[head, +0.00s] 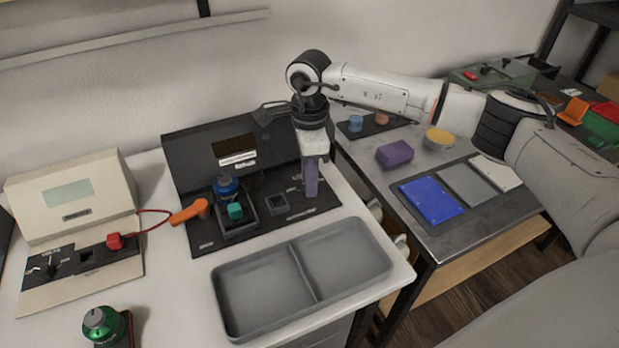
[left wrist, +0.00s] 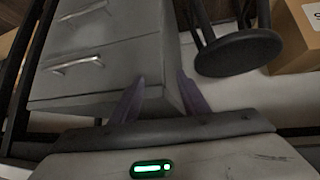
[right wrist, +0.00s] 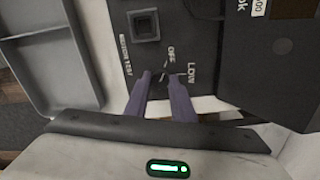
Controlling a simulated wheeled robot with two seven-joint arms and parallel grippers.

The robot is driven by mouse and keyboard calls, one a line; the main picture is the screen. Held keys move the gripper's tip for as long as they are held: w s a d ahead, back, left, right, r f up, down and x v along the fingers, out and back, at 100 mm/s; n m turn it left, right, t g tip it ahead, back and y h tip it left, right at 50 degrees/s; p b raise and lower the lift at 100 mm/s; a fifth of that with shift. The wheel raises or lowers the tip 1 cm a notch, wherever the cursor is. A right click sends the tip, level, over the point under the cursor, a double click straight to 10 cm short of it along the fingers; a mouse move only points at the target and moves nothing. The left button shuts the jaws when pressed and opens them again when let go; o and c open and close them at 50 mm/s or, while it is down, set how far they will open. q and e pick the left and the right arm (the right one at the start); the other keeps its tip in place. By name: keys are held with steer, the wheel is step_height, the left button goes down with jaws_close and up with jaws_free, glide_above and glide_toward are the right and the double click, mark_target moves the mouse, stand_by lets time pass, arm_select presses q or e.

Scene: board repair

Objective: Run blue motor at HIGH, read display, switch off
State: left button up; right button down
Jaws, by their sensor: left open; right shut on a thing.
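The blue motor (head: 228,187) stands upright in a dark holder on the black test station (head: 210,236), with a teal block (head: 236,211) at its front. The station's display (head: 234,147) looks dark, and I can read no value. My right gripper (head: 311,190) points down at the station's right side. In the right wrist view its fingers (right wrist: 165,85) are shut on the small switch knob beside the OFF and LOW labels; the knob is mostly hidden, so I cannot tell its setting. My left gripper (left wrist: 160,95) is open and empty, away from the station, facing grey drawers.
A grey two-part tray (head: 225,300) lies in front of the station. A beige station (head: 70,180) stands left, with a red plug (head: 115,241) wired to an orange clip (head: 188,211). A green motor (head: 103,325) is at front left. A purple block (head: 395,153) sits on the right table.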

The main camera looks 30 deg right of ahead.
steer(key=shift+r, duration=0.15)
steer(key=c, duration=1.5)
jaws_free()
step_height(320, 180, up, 10)
steer(key=shift+r, duration=0.1)
